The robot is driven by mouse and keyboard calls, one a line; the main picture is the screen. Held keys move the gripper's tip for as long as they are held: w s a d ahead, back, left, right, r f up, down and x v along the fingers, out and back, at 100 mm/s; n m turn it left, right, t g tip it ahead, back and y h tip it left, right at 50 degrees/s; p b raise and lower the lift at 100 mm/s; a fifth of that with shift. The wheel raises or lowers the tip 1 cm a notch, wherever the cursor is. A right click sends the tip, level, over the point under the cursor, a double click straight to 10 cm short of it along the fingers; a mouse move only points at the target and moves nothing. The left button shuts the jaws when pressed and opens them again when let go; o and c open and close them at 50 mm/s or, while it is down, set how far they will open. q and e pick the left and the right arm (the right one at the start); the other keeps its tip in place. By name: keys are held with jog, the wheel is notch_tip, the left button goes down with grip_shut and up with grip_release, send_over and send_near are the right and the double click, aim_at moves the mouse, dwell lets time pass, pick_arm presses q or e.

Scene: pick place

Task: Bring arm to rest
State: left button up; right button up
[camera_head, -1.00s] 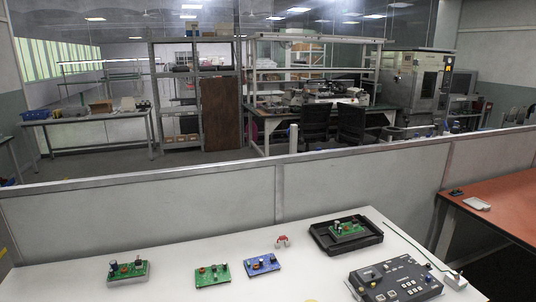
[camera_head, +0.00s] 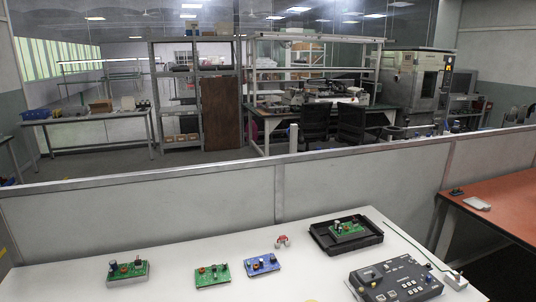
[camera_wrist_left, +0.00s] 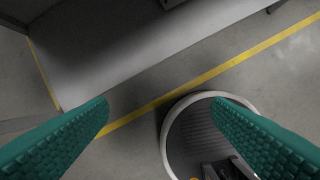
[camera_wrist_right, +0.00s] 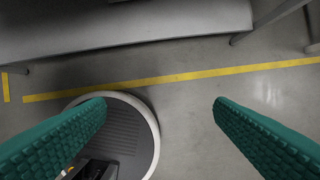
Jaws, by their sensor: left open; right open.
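Neither gripper shows in the head view. In the left wrist view my left gripper (camera_wrist_left: 160,108) has its two green ridged fingers wide apart with nothing between them. It hangs over the grey floor and part of my round base. In the right wrist view my right gripper (camera_wrist_right: 160,108) is also open and empty, its fingers wide apart above the floor and my base. Both point down, clear of any object.
The white table (camera_head: 190,280) holds a green board (camera_head: 128,271), another green board (camera_head: 213,276), a blue board (camera_head: 262,265), a small red-and-white part (camera_head: 282,241), a black tray (camera_head: 372,238) with a green board inside, and a dark control box (camera_head: 395,280). A low partition (camera_head: 140,220) stands behind.

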pick_arm(q)
jog(key=s+f+g, duration=0.1)
jog(key=s+f, duration=0.2)
jog(key=f, duration=0.6)
jog(key=s+f, duration=0.3)
jog(key=f, duration=0.6)
pick_arm(e)
jog(key=s+f+g, duration=0.1)
jog(key=s+f, duration=0.2)
jog(key=f, duration=0.6)
jog(key=s+f, duration=0.3)
jog(key=f, duration=0.6)
pick_arm(q)
jog(key=s+a+f+g, duration=0.1)
jog(key=s+a+f, duration=0.2)
jog(key=s+f, duration=0.7)
jog(key=s, duration=0.3)
jog(key=shift+a+f, duration=0.15)
pick_arm(e)
jog(key=s+d+f+g, duration=0.1)
jog(key=s+d+f, duration=0.2)
jog(key=s+f, duration=0.7)
jog(key=s, duration=0.3)
jog(key=shift+d+f, duration=0.15)
pick_arm(q)
jog(key=shift+s, duration=0.1)
pick_arm(e)
jog(key=shift+s, duration=0.1)
